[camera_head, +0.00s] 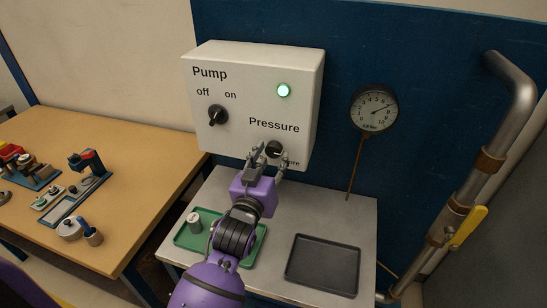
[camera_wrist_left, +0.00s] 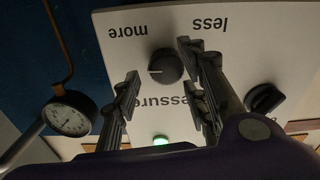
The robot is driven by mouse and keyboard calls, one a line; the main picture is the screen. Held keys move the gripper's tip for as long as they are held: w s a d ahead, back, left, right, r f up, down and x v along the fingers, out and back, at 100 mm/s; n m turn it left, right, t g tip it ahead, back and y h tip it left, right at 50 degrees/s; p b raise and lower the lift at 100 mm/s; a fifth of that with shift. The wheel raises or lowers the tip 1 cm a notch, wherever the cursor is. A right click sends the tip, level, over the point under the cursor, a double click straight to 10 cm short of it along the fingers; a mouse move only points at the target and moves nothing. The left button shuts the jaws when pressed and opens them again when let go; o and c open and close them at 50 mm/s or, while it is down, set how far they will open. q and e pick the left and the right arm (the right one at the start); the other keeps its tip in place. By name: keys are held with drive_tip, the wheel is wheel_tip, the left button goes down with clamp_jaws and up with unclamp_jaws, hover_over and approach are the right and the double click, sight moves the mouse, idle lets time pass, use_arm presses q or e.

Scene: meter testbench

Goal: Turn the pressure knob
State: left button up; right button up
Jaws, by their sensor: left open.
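The black pressure knob (camera_head: 273,149) is on the lower right of the white pump box (camera_head: 307,75), under the word Pressure. In the left wrist view the pressure knob (camera_wrist_left: 166,66) appears upside down, near the words more and less, with a light pointer mark on it. My left gripper (camera_head: 268,161) is in front of the box with its fingers close to the knob. In the left wrist view my left gripper (camera_wrist_left: 160,88) is open, its fingers spread on either side of the knob's line. I cannot tell whether a finger touches it. My right gripper is not in view.
The black pump switch (camera_head: 217,115) and a lit green lamp (camera_head: 284,90) are on the box. A round gauge (camera_head: 373,108) stands to its right. Below are a green tray (camera_head: 246,251) and a dark tray (camera_head: 322,264). A metal pipe (camera_head: 513,100) with a yellow lever is at right.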

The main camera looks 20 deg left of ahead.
use_arm(q)
drive_tip(key=s, duration=1.1)
